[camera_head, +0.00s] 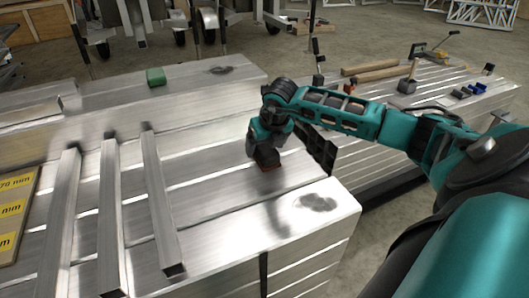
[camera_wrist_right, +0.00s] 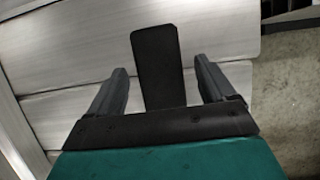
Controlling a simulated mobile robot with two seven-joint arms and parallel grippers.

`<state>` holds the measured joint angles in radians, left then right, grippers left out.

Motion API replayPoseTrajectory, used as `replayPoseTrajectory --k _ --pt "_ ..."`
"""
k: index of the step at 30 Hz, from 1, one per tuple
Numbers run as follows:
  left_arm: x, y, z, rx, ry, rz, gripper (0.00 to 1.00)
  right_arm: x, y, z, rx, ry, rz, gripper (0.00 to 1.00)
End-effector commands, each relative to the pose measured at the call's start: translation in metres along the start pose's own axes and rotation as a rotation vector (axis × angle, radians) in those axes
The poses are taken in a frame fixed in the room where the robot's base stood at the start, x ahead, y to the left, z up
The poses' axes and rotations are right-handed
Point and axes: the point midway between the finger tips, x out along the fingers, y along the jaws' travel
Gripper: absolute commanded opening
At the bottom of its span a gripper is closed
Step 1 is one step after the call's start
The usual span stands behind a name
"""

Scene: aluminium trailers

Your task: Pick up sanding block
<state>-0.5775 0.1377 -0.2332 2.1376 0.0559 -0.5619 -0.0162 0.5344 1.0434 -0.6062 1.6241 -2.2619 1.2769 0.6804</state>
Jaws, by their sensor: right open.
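The sanding block looks to be the dark block with a reddish-brown lower edge (camera_head: 268,160), on the aluminium stack at the near right. In the right wrist view it seems to be the dark rectangular shape (camera_wrist_right: 155,62) between the fingers. My right gripper (camera_head: 264,146) points down over it and hides part of it. In the wrist view the right gripper (camera_wrist_right: 163,82) is open, a finger on each side of the dark shape, with gaps showing on both sides. My left gripper is not in view.
Several square aluminium tubes (camera_head: 110,215) lie on the stack's left, beside a board with yellow labels (camera_head: 12,210). A green block (camera_head: 156,77) lies farther back. A second stack (camera_head: 375,140) at right carries wooden handles and small tools. Bare metal (camera_head: 215,235) lies left of the gripper.

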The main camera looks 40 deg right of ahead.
Motion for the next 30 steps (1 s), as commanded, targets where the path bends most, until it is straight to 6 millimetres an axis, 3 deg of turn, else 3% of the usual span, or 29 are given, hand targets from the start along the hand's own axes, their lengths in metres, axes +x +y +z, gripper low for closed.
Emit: replayPoseTrajectory --k 16,30 --pt "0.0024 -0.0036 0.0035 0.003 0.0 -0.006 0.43 0.0038 -0.0002 -0.0017 0.0 0.0 0.0 0.83" --pt "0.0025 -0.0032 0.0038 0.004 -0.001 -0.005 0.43 0.0038 -0.0002 -0.0017 0.0 0.0 0.0 0.38"
